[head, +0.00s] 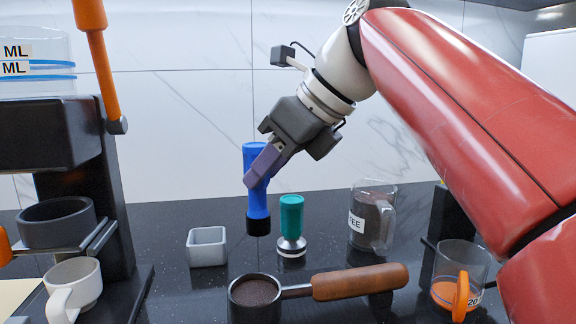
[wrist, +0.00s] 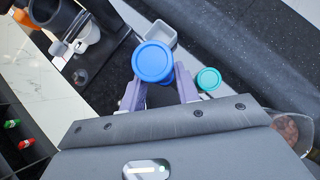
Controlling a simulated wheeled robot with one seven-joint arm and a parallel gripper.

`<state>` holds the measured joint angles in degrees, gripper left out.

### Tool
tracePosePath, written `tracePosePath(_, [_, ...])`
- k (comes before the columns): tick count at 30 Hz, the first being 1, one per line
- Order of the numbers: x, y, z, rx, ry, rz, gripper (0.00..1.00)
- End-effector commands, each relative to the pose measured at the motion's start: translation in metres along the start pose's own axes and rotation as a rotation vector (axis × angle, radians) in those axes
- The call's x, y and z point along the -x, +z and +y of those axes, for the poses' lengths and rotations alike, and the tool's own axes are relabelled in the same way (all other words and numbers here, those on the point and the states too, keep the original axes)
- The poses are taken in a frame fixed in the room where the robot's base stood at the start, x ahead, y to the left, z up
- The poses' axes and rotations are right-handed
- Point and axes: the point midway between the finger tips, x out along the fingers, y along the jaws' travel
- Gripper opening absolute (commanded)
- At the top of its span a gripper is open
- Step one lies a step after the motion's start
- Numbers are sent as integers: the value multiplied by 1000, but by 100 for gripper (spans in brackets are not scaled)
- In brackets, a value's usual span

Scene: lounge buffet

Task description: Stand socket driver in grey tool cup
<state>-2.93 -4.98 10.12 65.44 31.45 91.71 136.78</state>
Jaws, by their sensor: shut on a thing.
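My gripper (head: 262,168) is shut on the socket driver (head: 255,205), which has a blue body and a black lower end. The driver hangs upright, its black end above the counter. In the wrist view its round blue top (wrist: 153,62) sits between the two purple fingers (wrist: 160,88). The grey tool cup (head: 207,250) is a small square open cup on the counter, left of and below the driver. It looks empty in the head view, though its floor is hidden. In the wrist view the cup (wrist: 160,36) shows just beyond the driver, partly covered by it.
A green-handled tamper (head: 291,225) stands right of the driver. A portafilter (head: 256,296) with a wooden handle lies in front. A coffee jug (head: 372,215) and a glass with orange contents (head: 458,275) are right. A coffee machine (head: 75,150) with a white cup (head: 73,288) is left.

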Motion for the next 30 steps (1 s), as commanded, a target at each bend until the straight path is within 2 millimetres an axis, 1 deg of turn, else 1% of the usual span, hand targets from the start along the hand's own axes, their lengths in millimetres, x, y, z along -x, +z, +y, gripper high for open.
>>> tracePosePath(12, [-28, 33, 0, 2, 2, 0, 0])
tracePosePath(24, [-58, 59, 0, 2, 2, -1, 0])
tracePosePath(30, [-69, 68, 0, 1, 2, -1, 0])
